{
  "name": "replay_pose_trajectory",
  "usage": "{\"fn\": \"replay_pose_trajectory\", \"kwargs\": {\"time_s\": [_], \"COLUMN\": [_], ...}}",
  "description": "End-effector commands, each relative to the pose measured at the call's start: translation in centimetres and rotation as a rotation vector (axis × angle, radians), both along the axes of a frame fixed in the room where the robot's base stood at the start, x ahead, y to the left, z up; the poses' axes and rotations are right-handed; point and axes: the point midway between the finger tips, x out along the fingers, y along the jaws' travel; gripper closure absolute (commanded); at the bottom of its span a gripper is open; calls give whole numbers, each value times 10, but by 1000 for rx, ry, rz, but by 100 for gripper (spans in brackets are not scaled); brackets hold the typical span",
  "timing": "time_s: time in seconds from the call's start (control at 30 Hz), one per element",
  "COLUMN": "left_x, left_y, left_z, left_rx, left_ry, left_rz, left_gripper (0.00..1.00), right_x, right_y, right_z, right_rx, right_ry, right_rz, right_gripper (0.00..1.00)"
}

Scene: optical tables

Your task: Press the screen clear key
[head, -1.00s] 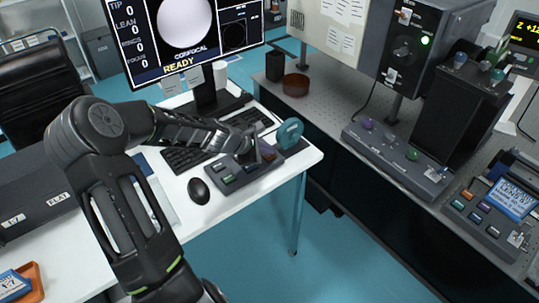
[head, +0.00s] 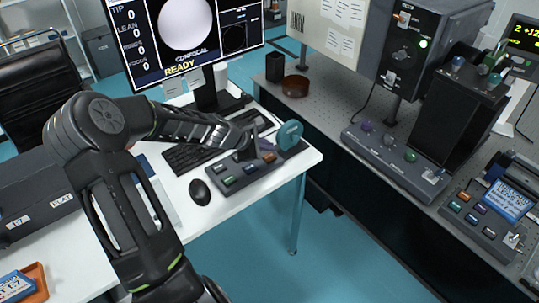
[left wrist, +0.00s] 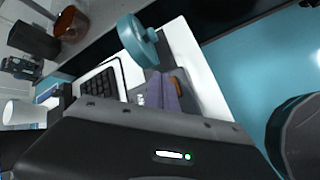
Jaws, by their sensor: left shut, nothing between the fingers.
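A dark key panel (head: 240,178) lies at the front right of the white desk (head: 225,226), with a green key (head: 229,181) and an orange key (head: 269,158) among its keys. Its labels are too small to read, so I cannot tell which key is screen clear. My left gripper (head: 254,139) is shut and empty at the panel's far side. In the left wrist view its closed fingers (left wrist: 164,92) cover much of the panel, and an orange key (left wrist: 176,84) shows beside them. I cannot tell whether the fingertips touch anything. My right gripper is not in view.
A teal round object (head: 290,134) stands close beside the panel. A keyboard (head: 188,156) lies behind and a mouse (head: 200,191) to the left. The monitor (head: 185,40) reads READY. An optical table (head: 335,108) with instruments stands to the right, across a gap.

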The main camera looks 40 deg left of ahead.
Motion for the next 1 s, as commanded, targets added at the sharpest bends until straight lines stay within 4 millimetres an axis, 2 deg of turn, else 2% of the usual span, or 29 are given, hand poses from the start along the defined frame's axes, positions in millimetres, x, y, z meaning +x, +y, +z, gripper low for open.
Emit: {"fn": "replay_pose_trajectory", "kwargs": {"time_s": [0.1,0.4,1.0], "left_x": [0,0,0], "left_y": [0,0,0], "left_z": [17,41,41], "left_rx": [2,0,0], "left_ry": [0,0,0], "left_rz": [0,0,0], "left_gripper": [100,100,100], "right_x": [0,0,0], "right_y": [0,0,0], "right_z": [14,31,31], "right_rx": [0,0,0], "right_ry": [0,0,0], "right_rz": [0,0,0], "right_gripper": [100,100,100]}}
